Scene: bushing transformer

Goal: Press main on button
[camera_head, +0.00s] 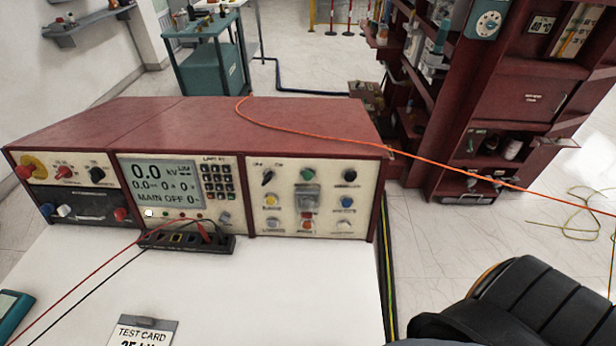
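The red test console (250,124) stands on a white tabletop. Its middle panel has a display (165,183) reading 0.0 kV and "MAIN OFF". The right panel (313,195) carries a green button (308,174), a yellow button (271,199), a blue button (346,201), a red button (307,217) and white buttons. Their labels are too small to read, so I cannot tell which is main on. A white round spot (149,212) shows below the display. Neither of my grippers is in view.
Red and black leads run from a black terminal strip (190,242) in front of the console. A test card (143,333) is at the front. An orange cable (320,137) crosses the console top towards a red cabinet (500,120). A black ribbed object (530,305) fills the lower right.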

